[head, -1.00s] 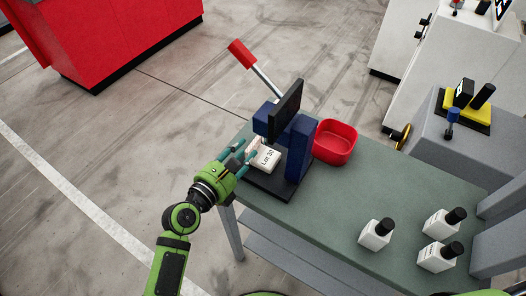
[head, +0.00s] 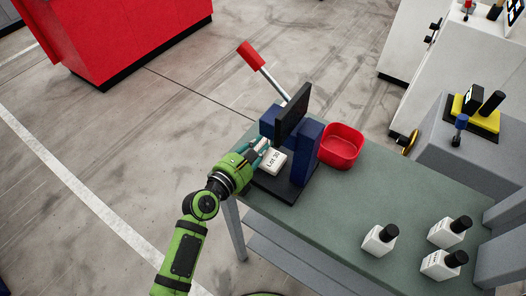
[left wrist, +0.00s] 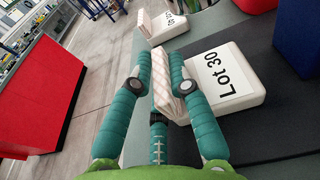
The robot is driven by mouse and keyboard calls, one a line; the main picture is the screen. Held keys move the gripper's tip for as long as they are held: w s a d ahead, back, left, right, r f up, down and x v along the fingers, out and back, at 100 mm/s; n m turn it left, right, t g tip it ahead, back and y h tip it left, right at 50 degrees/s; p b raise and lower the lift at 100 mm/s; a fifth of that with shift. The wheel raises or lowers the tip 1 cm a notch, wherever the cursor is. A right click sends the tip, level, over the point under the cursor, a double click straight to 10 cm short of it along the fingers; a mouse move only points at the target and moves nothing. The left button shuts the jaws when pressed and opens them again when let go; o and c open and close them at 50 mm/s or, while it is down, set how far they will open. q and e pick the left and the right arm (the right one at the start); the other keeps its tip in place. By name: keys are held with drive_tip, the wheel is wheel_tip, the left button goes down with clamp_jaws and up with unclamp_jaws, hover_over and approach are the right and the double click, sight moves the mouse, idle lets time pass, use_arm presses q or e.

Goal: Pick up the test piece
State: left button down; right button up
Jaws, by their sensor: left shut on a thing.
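The test piece appears to be a thin, off-white slab with a quilted face (left wrist: 162,80), upright between my left fingers in the left wrist view. My left gripper (head: 259,155) is shut on it, with a teal finger on each side; the left wrist view shows the gripper close up (left wrist: 160,86). The piece stands right beside a white block marked "Lot 30" (left wrist: 222,76), also in the head view (head: 273,160). I cannot tell whether they touch. In the head view the fingers mostly hide the piece. My right gripper is not in view.
A blue press (head: 306,155) with a black plate and red-tipped lever (head: 251,56) stands close behind the block. A red bin (head: 341,149) is right of it. Several white black-capped bottles (head: 379,240) stand at the table's near right. Another white piece (left wrist: 162,26) lies beyond the gripper.

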use_arm(q)
drive_tip(key=shift+r, duration=0.1)
drive_tip(key=shift+r+p, duration=0.55)
drive_tip(key=shift+p, duration=0.2)
wheel_tip(320, 180, up, 4)
drive_tip(key=p, duration=0.4)
drive_tip(key=shift+f, duration=0.1)
drive_tip(key=shift+s+a+r+p, duration=1.45)
drive_tip(key=shift+s+r+p, duration=1.45)
drive_tip(key=shift+s, duration=2.75)
drive_tip(key=s+a+r+m+g+h+b, duration=0.1)
drive_tip(key=a+m+g+h+b, duration=0.2)
drive_tip(key=a+b, duration=0.8)
drive_tip(key=shift+s+a+r+m+g+h+b, duration=0.15)
drive_tip(key=shift+a+r+m+g+h+b, duration=0.25)
drive_tip(key=shift+a, duration=2.1)
